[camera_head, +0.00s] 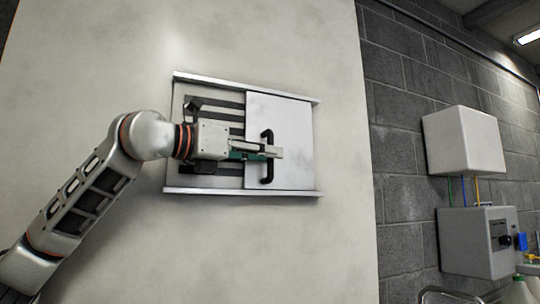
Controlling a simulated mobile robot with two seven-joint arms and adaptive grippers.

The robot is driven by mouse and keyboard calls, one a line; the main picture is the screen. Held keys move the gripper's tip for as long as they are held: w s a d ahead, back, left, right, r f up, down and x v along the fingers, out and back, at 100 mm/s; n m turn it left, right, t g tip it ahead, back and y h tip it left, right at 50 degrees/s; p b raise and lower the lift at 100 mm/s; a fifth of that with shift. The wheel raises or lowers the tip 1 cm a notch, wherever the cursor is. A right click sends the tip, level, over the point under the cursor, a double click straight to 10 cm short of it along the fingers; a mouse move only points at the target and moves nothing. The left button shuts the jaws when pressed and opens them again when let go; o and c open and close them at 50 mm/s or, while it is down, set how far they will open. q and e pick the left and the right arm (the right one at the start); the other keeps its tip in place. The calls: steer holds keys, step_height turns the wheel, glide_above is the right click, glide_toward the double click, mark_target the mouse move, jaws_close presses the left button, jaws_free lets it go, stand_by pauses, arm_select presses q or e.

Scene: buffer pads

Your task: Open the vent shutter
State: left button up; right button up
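The vent shutter is a pale square sliding panel (292,120) in a metal frame with a rail (245,84) above and below. It covers the right part of the frame. Dark vent slots (225,103) show uncovered to its left. A black upright bar handle (267,172) sits near the panel's left edge. My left gripper (270,152) reaches in from the left, and its fingers cross the middle of the handle, hiding that part. I cannot tell whether the fingers are closed on the bar. My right gripper is not in view.
The vent is mounted on a smooth pale wall panel (270,250). To the right is a grey block wall (395,150) with a white box (463,140) above a grey control box (478,243), joined by coloured wires. The wall around the frame is clear.

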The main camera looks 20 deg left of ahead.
arm_select(q)
steer(key=v, duration=1)
steer(key=shift+s+a, duration=0.15)
steer(key=shift+s, duration=0.1)
